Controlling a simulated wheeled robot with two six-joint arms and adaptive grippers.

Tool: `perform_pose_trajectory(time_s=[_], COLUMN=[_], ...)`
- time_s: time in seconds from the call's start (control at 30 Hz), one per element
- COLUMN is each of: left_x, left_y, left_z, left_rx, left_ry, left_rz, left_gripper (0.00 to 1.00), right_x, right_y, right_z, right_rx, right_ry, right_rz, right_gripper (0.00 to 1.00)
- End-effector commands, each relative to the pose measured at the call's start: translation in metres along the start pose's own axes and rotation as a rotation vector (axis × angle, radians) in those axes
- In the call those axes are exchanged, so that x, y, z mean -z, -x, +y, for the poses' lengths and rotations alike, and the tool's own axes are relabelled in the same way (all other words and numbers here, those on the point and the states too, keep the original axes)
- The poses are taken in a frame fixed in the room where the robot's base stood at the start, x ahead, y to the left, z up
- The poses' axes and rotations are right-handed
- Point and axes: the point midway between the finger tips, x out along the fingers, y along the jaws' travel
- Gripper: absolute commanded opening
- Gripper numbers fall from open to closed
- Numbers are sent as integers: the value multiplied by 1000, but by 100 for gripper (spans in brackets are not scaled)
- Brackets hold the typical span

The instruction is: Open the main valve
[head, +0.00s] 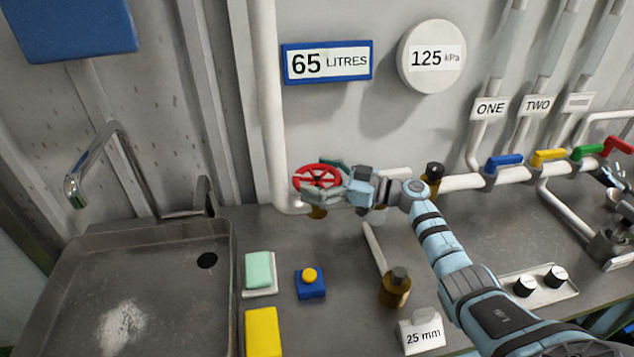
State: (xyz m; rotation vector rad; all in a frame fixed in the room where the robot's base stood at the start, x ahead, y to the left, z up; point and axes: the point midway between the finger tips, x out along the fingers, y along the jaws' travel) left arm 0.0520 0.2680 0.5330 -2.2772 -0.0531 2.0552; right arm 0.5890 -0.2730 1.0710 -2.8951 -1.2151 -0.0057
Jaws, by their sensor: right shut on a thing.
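The main valve appears to be the red handwheel (317,177) on the white pipe at the wall, behind the counter. My right gripper (333,181) reaches it from the right, and its fingers are closed on the wheel's right side. Part of the wheel's rim is hidden behind the fingers. The wheel's turn position cannot be read from this view. My left gripper is not in view.
A sink (130,290) with a tap (95,165) is at the left. A blue button box (311,284), sponges and a brass fitting (395,288) stand on the counter. Coloured lever valves (505,161) line the pipe at right. Signs read 65 litres (327,62) and 125 kPa (431,57).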

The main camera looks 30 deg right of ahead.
Motion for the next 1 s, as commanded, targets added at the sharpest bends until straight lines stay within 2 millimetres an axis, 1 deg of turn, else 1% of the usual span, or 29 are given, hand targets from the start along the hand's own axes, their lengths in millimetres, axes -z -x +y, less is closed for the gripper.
perform_pose_trajectory(time_s=[0.03,0.2,0.33,0.7,0.73,0.77,1.0], left_x=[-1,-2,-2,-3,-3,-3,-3], left_y=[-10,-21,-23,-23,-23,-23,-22], left_z=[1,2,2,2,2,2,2], left_rx=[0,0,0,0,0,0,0], left_ry=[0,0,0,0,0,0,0], left_rz=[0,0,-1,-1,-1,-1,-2], left_gripper=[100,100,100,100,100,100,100], right_x=[-6,-5,-4,-4,-4,-4,-3], right_y=[0,-1,-1,-1,-1,-1,0], right_z=[0,-1,-2,-2,-2,-2,-1], right_rx=[22,82,104,110,110,110,107], right_ry=[1,0,-1,-2,-2,-2,-1], right_rz=[0,-1,-3,-7,-7,-7,-4], right_gripper=[67,67,67,67,98,100,100])
